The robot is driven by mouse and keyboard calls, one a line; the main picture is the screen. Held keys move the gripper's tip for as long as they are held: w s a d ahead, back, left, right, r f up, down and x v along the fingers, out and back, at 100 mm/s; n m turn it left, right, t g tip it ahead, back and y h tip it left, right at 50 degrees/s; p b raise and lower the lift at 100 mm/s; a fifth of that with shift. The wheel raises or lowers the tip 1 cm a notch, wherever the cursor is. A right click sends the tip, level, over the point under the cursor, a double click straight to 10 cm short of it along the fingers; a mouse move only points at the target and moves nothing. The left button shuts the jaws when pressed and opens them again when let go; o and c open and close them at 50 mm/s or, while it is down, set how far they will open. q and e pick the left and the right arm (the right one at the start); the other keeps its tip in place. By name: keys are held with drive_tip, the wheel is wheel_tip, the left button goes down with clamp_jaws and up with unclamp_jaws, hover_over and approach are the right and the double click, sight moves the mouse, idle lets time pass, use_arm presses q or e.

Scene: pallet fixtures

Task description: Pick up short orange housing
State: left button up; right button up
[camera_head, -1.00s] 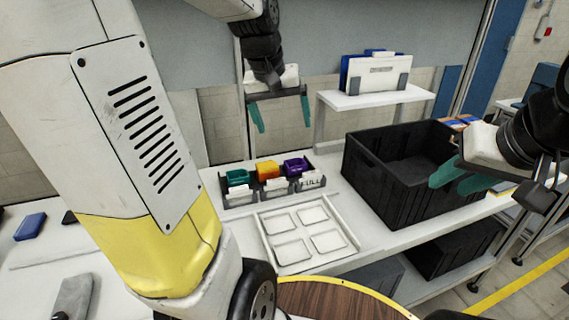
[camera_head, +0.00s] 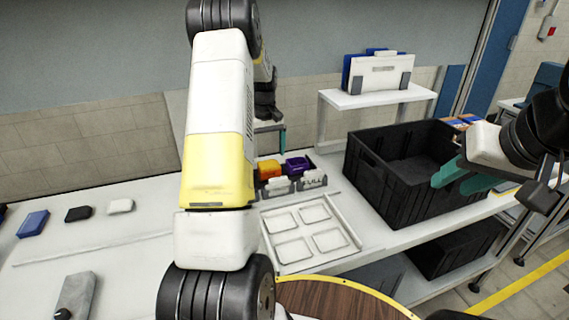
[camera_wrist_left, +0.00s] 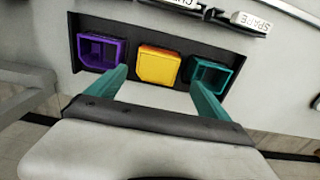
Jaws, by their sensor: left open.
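The orange housing (camera_head: 268,168) sits in the middle of a dark organizer on the bench, beside a purple housing (camera_head: 297,166). In the left wrist view the orange housing (camera_wrist_left: 159,66) lies between the purple housing (camera_wrist_left: 101,50) and a green housing (camera_wrist_left: 210,74). My left gripper (camera_wrist_left: 159,78) is open and empty, its teal fingers on either side of the orange housing in that view. I cannot tell its height above the housing. In the head view my left arm hides the green housing and most of that gripper. My right gripper (camera_head: 462,184) is open and empty by the black crate.
A white tray (camera_head: 350,247) with square recesses lies in front of the organizer. The large black crate (camera_head: 378,188) stands to its right. A white raised shelf (camera_head: 375,97) holds a folder rack behind. Small blue, black and white items lie at the left.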

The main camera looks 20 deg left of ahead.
sight(268, 163)
use_arm(q)
drive_tip(key=f, duration=0.6)
drive_tip(key=shift+w+d+f, duration=0.2)
drive_tip(key=c, duration=1.5)
drive_tip(key=shift+r, duration=0.1)
